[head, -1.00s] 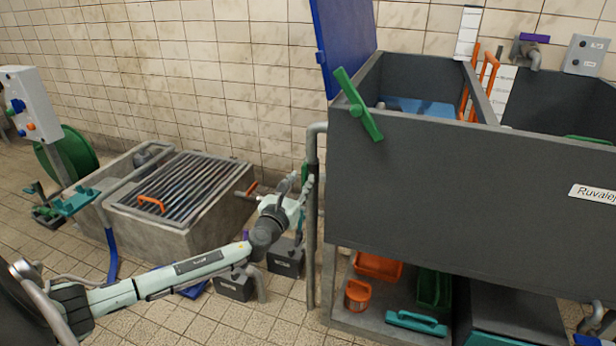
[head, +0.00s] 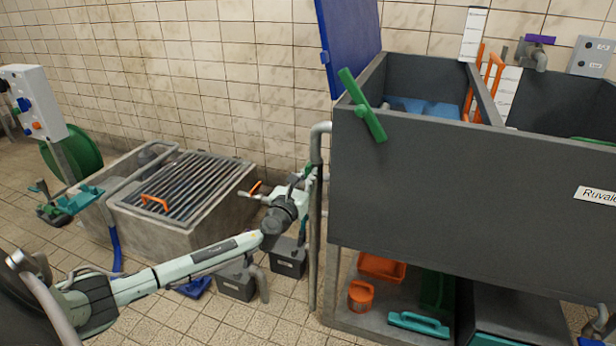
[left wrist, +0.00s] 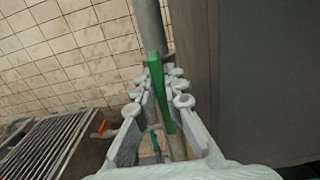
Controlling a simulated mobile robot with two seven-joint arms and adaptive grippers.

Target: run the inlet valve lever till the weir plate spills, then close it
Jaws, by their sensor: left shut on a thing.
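My left gripper (head: 310,182) is at the grey upright pipe (head: 316,235) beside the dark tank's left side. In the left wrist view its fingers (left wrist: 164,105) are shut around a green lever (left wrist: 157,85), taken as the inlet valve lever, in front of the pipe. In the head view the fingers mostly hide this lever. Blue water (head: 437,110) stands in the tank's left compartment. A dark upright plate (head: 482,92) divides it from the right compartment; I cannot tell if water passes over it. My right gripper is not in view.
Another green handle (head: 362,105) is on the tank's front rim. A blue lid (head: 348,45) stands up behind. A grated concrete pit (head: 185,190) lies left of my arm. Dark boxes (head: 287,258) stand below my gripper. A shelf with orange and green containers (head: 381,267) is under the tank.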

